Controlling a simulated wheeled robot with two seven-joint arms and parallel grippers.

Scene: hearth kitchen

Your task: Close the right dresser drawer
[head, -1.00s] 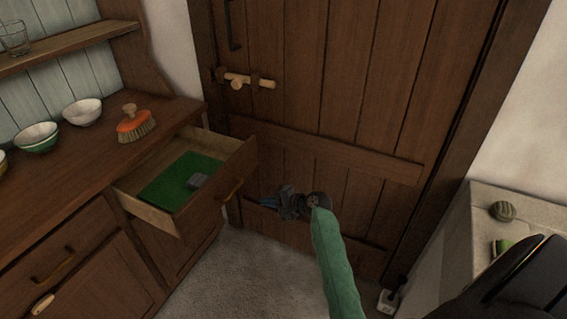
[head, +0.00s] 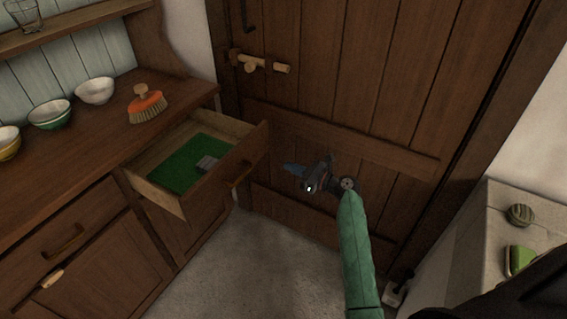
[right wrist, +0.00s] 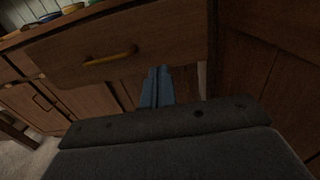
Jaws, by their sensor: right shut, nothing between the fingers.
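My left gripper is not in view.
The dresser top holds bowls (head: 50,114) and an orange brush (head: 147,104). A plank door (head: 350,100) stands close behind my right gripper. A pale ledge (head: 480,235) with small items is at right. The floor (head: 245,270) before the drawer is clear.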

